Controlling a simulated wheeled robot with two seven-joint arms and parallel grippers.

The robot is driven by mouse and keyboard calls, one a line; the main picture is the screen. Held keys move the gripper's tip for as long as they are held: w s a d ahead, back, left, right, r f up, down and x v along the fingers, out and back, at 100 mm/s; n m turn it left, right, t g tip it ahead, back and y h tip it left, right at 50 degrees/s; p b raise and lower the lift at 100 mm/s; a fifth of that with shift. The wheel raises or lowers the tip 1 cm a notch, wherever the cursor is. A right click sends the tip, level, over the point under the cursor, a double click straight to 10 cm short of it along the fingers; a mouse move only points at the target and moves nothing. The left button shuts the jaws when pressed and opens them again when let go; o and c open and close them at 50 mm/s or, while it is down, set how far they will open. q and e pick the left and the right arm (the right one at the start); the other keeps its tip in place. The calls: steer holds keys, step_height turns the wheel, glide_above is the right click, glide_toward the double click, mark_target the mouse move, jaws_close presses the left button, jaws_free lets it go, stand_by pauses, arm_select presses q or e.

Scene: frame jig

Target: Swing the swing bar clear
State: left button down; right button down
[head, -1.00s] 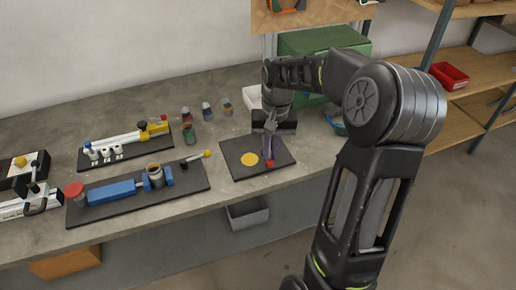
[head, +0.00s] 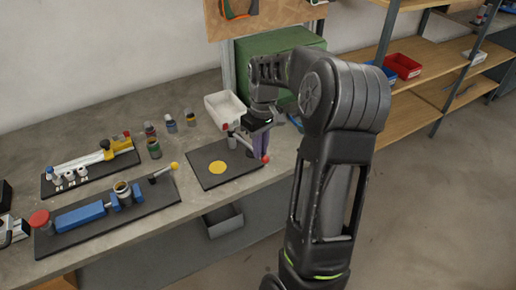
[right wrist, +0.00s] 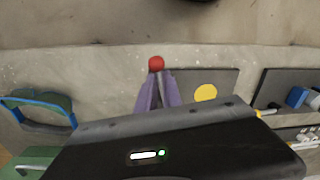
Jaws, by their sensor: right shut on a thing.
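The swing bar (head: 241,139) is a light bar on a dark plate (head: 205,155) near the bench's front edge. It runs from a post at the plate's back to a red knob (head: 265,158) at the right edge. A yellow disc (head: 217,167) lies on the plate, uncovered, left of the knob. My right gripper (head: 259,153) points down with its purple fingers shut on the bar beside the knob. In the right wrist view the red knob (right wrist: 156,63) shows at the fingertips; the fingers hide most of the bar. My left gripper is out of view.
Left are a plate with a blue clamp (head: 80,216) and one with a yellow-handled slide (head: 108,150). Several small jars (head: 153,148), a white bin (head: 225,108) and a green box (head: 275,50) stand behind. A grey bin (head: 223,220) sits below the bench edge.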

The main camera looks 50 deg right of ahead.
steer(key=c, duration=1.5)
jaws_free()
steer(key=shift+r, duration=0.15)
steer(key=r, duration=0.7)
steer(key=shift+d+r, duration=0.2)
steer(key=shift+r, duration=0.1)
steer(key=shift+s+f, duration=0.1)
